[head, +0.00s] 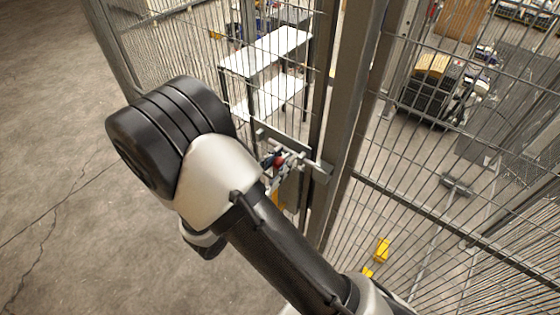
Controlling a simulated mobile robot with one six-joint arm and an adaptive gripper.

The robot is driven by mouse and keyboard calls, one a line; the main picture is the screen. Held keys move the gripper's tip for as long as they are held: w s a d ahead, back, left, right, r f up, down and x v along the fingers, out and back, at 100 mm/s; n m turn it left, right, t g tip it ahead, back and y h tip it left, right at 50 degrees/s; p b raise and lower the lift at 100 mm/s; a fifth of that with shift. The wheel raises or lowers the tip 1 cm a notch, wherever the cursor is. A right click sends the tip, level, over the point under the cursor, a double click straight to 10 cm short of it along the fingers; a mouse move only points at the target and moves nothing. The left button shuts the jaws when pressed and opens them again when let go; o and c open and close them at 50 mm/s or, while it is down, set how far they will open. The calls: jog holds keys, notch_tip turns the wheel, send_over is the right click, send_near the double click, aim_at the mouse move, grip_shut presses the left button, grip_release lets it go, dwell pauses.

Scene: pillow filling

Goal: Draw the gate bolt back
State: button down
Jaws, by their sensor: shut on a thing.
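The gate bolt (300,160) is a grey metal rod on the mesh gate, just below a flat grey plate (285,138). Its right end appears to reach a bracket (321,172) at the gate post, but how far in it sits is too small to tell. A red knob (279,161) shows on the bolt. My gripper (275,164) is at the knob and shut on it. Only a small dark part of the gripper shows; my arm's wrist hides the rest of it and the left part of the bolt.
The thick grey gate post (350,110) stands right of the bolt, with fixed mesh fence (450,215) beyond it. Behind the gate are a white two-level table (268,52) and a black crate stack (425,98). Open concrete floor (60,140) lies at the left.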

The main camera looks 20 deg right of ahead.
jog(key=w+a, duration=0.2)
jog(key=w, duration=0.1)
jog(key=w+a+b, duration=0.1)
jog(key=w, duration=0.1)
jog(key=shift+a, duration=0.35)
jog(key=shift+w, duration=0.1)
jog(key=c, duration=1.3)
grip_release()
jog(key=shift+a, duration=0.1)
send_near(269, 142)
jog(key=v, duration=0.5)
jog(key=shift+s+a, duration=0.25)
jog(key=shift+a, duration=0.05)
